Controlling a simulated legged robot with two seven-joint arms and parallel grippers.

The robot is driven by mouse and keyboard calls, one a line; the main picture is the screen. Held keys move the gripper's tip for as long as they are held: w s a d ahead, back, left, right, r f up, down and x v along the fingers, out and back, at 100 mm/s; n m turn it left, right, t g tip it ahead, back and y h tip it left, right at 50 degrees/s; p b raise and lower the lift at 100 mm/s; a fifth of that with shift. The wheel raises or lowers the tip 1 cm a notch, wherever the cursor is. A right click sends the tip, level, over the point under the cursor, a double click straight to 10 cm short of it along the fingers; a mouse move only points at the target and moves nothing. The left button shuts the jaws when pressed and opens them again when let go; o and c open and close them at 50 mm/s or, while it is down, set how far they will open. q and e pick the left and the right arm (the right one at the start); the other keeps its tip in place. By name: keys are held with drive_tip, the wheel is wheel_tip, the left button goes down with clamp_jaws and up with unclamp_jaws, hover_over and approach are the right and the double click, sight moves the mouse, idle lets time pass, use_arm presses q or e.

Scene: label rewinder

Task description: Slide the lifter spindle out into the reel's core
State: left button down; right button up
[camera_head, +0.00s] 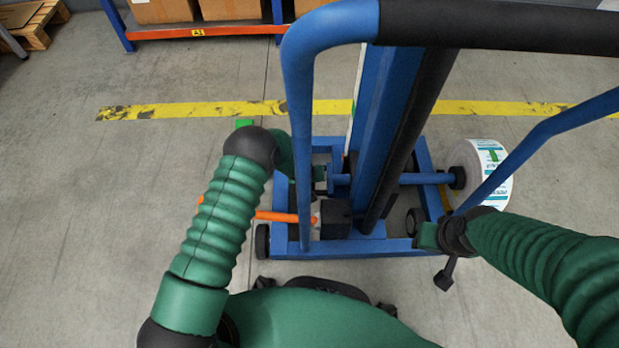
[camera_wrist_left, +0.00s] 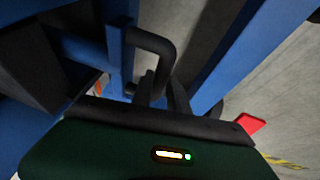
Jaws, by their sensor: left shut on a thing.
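The blue lifter (camera_head: 380,120) stands upright in front of me. Its spindle (camera_head: 415,179), a blue bar, points right from the mast to a dark end at the reel's near side. The white reel (camera_head: 490,165) with printed labels stands on edge at the right; how deep the spindle sits in its core is hidden. My left gripper (camera_head: 319,180) is left of the mast. In the left wrist view, its dark fingers (camera_wrist_left: 163,88) are shut on a black bent handle (camera_wrist_left: 158,42). My right gripper (camera_head: 447,272) is low, in front of the reel; its jaws are unclear.
The lifter's blue tube frame (camera_head: 300,140) rises close to my left arm, with a dark grip bar (camera_head: 500,26) across the top. An orange bar (camera_head: 270,215) lies low at left. A yellow floor line (camera_head: 200,110) and a rack with boxes (camera_head: 230,8) are behind. Left floor is clear.

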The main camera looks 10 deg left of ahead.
use_arm(q)
drive_tip(key=c, duration=1.6)
unclamp_jaws()
drive_tip(key=shift+d, duration=0.45)
drive_tip(key=shift+o, duration=0.2)
drive_tip(key=shift+r, duration=0.1)
drive_tip(key=shift+s+a+r+p, duration=0.15)
drive_tip(key=shift+r+p, duration=0.2)
drive_tip(key=p+v, duration=0.5)
drive_tip(key=v, duration=0.6)
drive_tip(key=shift+a, duration=0.1)
